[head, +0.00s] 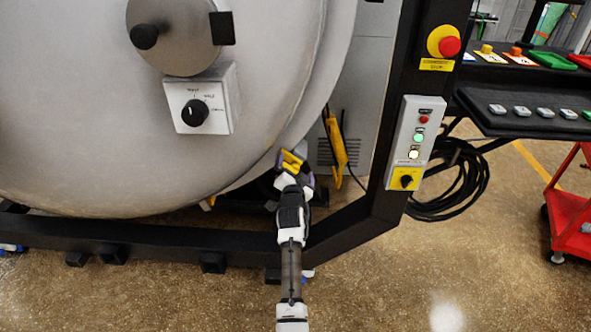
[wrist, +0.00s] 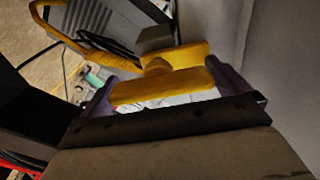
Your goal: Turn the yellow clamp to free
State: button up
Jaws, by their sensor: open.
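The yellow clamp (head: 291,161) sits at the lower right edge of the big round furnace door (head: 150,120). In the wrist view the clamp (wrist: 160,92) shows as a yellow bar close to the camera, with a second yellow piece and a dark block behind it. My gripper (head: 293,178) is at the clamp in the head view. In the wrist view my gripper (wrist: 165,94) is open, with a finger to either side of the near yellow bar. I cannot tell whether the fingers touch it. The clamp's lower part is hidden by my gripper.
A black frame post (head: 400,100) with a control box (head: 412,140) stands to the right. A yellow-edged device (head: 336,140) hangs just right of my gripper. A dark frame beam (head: 150,240) runs below the door. Coiled black cable (head: 465,180) hangs further right.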

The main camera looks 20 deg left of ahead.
jog(key=shift+c, duration=0.4)
jog(key=c, duration=0.6)
jog(key=shift+n, duration=0.4)
jog(key=n+b, duration=0.1)
jog(key=n, duration=0.1)
jog(key=shift+n, duration=0.4)
jog(key=n, duration=0.3)
jog(key=shift+s+a+n+b, duration=0.1)
jog(key=shift+a+n+b, duration=0.05)
jog(key=shift+n+b, duration=0.15)
jog(key=n, duration=0.5)
jog(key=shift+a+n, duration=0.15)
jog(key=shift+n, duration=0.15)
jog(key=n+p, duration=0.1)
jog(key=n, duration=0.3)
jog(key=shift+a+f+n, duration=0.1)
jog(key=shift+a+n, duration=0.05)
jog(key=shift+n, duration=0.25)
jog(key=shift+s+n, duration=0.1)
jog(key=shift+n, duration=0.2)
